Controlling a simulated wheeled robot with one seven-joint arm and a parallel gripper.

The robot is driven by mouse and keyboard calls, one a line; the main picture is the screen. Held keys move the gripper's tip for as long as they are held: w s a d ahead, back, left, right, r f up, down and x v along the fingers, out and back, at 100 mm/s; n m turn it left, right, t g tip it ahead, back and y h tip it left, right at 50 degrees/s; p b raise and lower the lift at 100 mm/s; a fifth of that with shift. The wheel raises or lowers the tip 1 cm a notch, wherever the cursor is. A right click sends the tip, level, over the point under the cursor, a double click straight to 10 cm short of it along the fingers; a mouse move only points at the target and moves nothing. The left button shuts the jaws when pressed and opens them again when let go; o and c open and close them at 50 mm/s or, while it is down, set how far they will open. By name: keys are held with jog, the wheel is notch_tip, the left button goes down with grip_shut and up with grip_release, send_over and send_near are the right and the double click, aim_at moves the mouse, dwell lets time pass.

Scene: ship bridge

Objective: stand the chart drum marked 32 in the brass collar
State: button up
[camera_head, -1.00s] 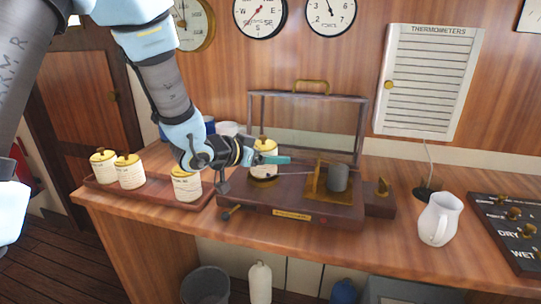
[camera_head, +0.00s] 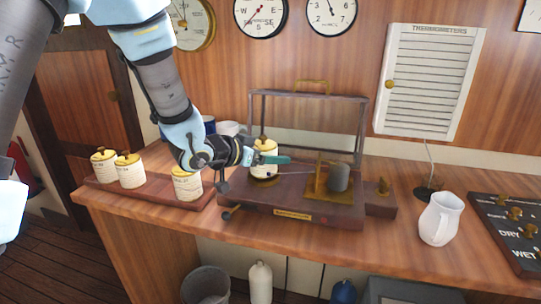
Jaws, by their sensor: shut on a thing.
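My gripper (camera_head: 266,160) is shut on a cream chart drum (camera_head: 264,146) with a brass top, on the left side of the dark instrument base. The drum is upright. The brass collar (camera_head: 262,181) shows low under the drum; the gripper partly covers the drum, and I cannot tell whether drum and collar touch. A thin upright rod shows above the drum's top. The number on the held drum is not readable. Three similar drums, a left one (camera_head: 103,166), a middle one (camera_head: 130,171) and a right one (camera_head: 187,184), stand on a wooden rack (camera_head: 155,196).
The instrument base (camera_head: 330,212) carries a grey cylinder (camera_head: 338,178) on a brass bracket, with an open frame (camera_head: 364,125) behind. A white jug (camera_head: 439,219) and a switch panel (camera_head: 505,228) are to the right. Blue and white vessels stand behind my arm.

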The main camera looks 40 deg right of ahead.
jog(key=shift+f+b, duration=0.45)
jog(key=shift+f, duration=0.15)
jog(key=o, duration=1.3)
jog(key=shift+a, duration=0.1)
jog(key=shift+p+v, duration=1.65)
jog(key=shift+v, duration=3.8)
